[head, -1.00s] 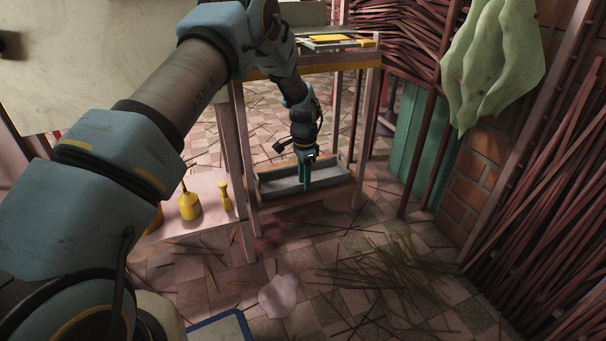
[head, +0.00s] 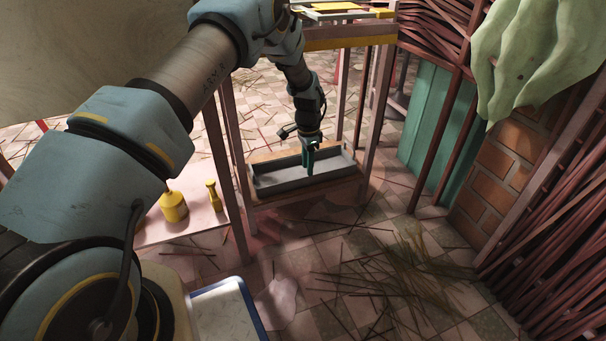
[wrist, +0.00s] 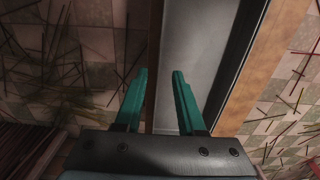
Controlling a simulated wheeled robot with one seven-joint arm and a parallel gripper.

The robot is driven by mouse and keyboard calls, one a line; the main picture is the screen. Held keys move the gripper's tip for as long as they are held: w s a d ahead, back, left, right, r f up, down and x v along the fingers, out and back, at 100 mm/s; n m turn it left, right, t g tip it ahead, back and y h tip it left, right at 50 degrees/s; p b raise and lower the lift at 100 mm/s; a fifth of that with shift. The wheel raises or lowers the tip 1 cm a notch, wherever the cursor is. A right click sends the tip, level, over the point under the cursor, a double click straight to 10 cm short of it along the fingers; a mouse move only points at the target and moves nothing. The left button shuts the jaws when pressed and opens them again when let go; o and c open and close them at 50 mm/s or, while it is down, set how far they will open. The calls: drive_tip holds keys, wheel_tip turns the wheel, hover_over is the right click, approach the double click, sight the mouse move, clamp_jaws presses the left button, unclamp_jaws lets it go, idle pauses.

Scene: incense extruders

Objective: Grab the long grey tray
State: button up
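The long grey tray (head: 275,180) lies on the low wooden shelf of a stand in the head view. Its grey floor also shows in the wrist view (wrist: 196,50), running away from me. My gripper (head: 308,172) points down at the tray's middle. In the wrist view my gripper (wrist: 159,72) has its two green fingers apart with nothing between them. One tray edge appears to line up with the gap between the fingers. I cannot tell how far the fingertips are above that edge or whether they touch it.
The stand's legs (head: 370,130) rise around the shelf. A low table at left holds a yellow bottle (head: 174,207) and a smaller yellow one (head: 214,197). A blue-edged white board (head: 228,310) lies near me. Loose sticks (head: 400,270) litter the tiled floor.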

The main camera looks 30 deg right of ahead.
sight(308, 177)
wheel_tip(308, 177, down, 6)
drive_tip(key=b, duration=0.3)
drive_tip(key=shift+r, duration=0.35)
clamp_jaws()
idle(1.0)
